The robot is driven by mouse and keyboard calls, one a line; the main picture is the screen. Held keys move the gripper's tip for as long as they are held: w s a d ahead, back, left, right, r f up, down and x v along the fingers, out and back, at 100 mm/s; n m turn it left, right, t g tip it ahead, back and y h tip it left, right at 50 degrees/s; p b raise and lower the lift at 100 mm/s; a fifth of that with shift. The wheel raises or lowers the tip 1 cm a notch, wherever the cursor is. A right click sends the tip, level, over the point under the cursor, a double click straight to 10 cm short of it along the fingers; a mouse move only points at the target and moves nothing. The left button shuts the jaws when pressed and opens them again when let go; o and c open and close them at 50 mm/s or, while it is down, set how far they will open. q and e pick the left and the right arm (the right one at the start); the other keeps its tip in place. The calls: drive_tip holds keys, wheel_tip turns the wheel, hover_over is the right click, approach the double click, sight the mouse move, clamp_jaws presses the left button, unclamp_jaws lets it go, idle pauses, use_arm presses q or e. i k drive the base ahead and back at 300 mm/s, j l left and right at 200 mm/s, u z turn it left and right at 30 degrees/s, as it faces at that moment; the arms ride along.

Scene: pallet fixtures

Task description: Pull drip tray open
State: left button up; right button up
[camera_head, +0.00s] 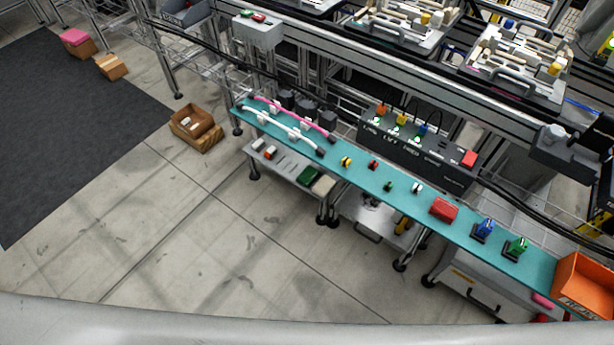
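A long narrow bench with a teal top (342,178) runs from the middle to the lower right. Under its middle is a shallow metal tray (360,218) with a handle on its front edge. Farther right under the bench is a grey drawer-like unit (468,283) with a dark handle on its front. I cannot tell for sure which of these two is the drip tray. Both appear tucked under the bench, and how far in they sit is unclear. Neither of my grippers is in view.
An orange bin (585,285) stands at the bench's right end. A red box (444,209) and several small coloured parts lie on top. A dark control panel (414,150) stands behind. Wooden boxes (195,128) sit on the floor at left. The floor before the bench is clear.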

sight(385, 206)
drive_tip(key=z, duration=0.75)
